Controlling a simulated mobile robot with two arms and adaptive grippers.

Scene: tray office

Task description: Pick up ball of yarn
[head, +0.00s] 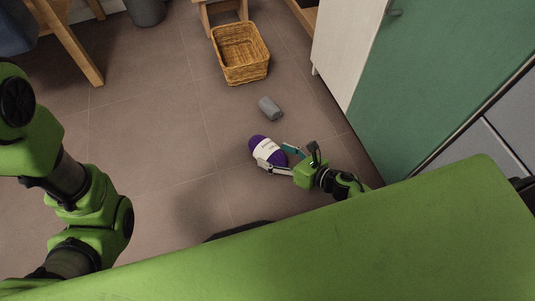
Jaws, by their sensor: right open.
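The ball of yarn (259,143) is purple with a white paper band and lies on the tiled floor near the middle of the head view. My right gripper (272,158) is low beside it, with its open fingers reaching left to the yarn's near and right sides. The fingers overlap the yarn in the picture; I cannot tell whether they touch it. My left arm stands at the left of the view, and its gripper is not visible.
A small grey cylinder (270,108) lies on the floor just beyond the yarn. A wicker basket (246,74) stands farther back. A green cabinet door (430,85) rises at the right, and a wooden table leg (72,45) is at upper left. The floor left of the yarn is clear.

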